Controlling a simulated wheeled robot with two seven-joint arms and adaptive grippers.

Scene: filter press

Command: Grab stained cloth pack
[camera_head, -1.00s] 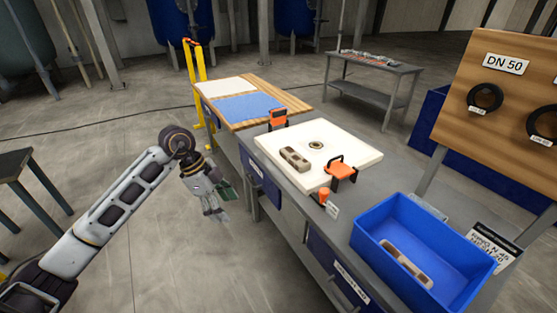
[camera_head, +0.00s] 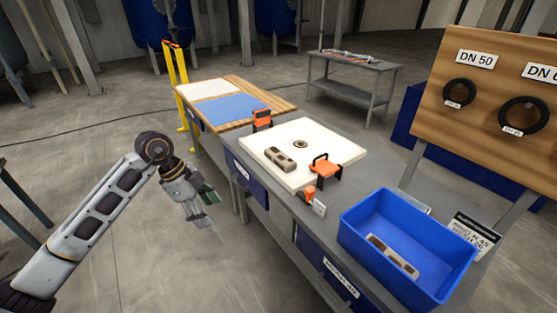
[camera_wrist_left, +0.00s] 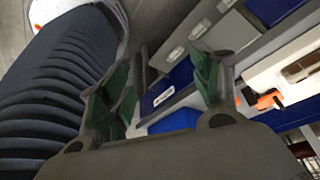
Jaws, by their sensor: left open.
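A small brown-and-pale folded pack (camera_head: 281,160) lies on the white plate (camera_head: 330,142) on the bench. A similar pack (camera_head: 393,256) lies inside the blue bin (camera_head: 349,212). I cannot tell for certain which one is the stained cloth pack. My left gripper (camera_head: 205,209) is open and empty, in front of and left of the bench, apart from both packs. Its green-padded fingers also show in the left wrist view (camera_wrist_left: 165,88). The brown pack on the plate shows partly at that view's right edge (camera_wrist_left: 300,68). My right gripper is out of view.
Orange clamps (camera_head: 324,167) and (camera_head: 262,118) stand at the plate's edges. A wooden board with a blue cloth (camera_head: 232,108) and a white cloth (camera_head: 207,89) lies beyond. A panel with black rings (camera_head: 460,93) stands at right. The floor left of the bench is clear.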

